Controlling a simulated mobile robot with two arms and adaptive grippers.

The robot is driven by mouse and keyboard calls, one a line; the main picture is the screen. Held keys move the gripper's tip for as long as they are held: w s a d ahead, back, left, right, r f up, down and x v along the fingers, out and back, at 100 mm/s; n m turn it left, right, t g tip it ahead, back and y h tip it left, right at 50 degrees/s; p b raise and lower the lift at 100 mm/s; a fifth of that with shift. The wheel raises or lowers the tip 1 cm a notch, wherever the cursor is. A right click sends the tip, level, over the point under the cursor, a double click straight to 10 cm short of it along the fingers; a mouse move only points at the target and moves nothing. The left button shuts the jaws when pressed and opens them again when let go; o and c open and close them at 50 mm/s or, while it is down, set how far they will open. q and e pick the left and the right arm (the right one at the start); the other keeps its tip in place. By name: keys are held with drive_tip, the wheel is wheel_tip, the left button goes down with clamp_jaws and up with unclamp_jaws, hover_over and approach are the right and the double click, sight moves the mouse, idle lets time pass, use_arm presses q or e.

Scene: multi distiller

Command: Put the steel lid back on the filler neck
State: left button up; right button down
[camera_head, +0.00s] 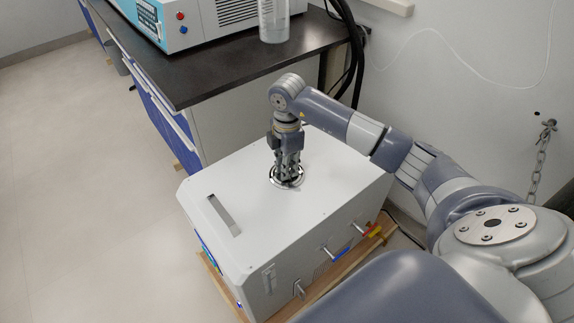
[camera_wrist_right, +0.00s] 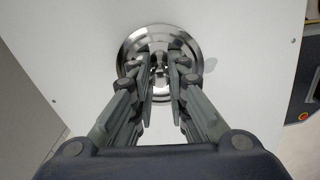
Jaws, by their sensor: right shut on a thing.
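The steel lid (camera_wrist_right: 158,38) is a round, shiny disc with a small knob in its middle. In the right wrist view it lies at the top centre, over the white top of the machine. My right gripper (camera_wrist_right: 160,68) is shut on the lid's knob and points straight down. In the head view the right gripper (camera_head: 287,172) stands over the white box-shaped machine (camera_head: 325,180), and the lid's shiny rim (camera_head: 286,183) shows round the fingertips. The filler neck is hidden under the lid, so I cannot tell whether the lid is seated or just above it. My left gripper is not in view.
The machine's top has a slot (camera_head: 223,215) at left; valves with a blue (camera_head: 341,253) and a red-yellow handle (camera_head: 370,230) stick out of its side. Behind stands a dark bench (camera_head: 235,73) with an instrument and a clear container (camera_head: 273,22). A chain (camera_head: 541,160) hangs at right.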

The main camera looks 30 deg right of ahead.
drive_tip(key=c, duration=1.5)
unclamp_jaws()
wheel_tip(320, 180, up, 12)
drive_tip(key=shift+r, duration=0.1)
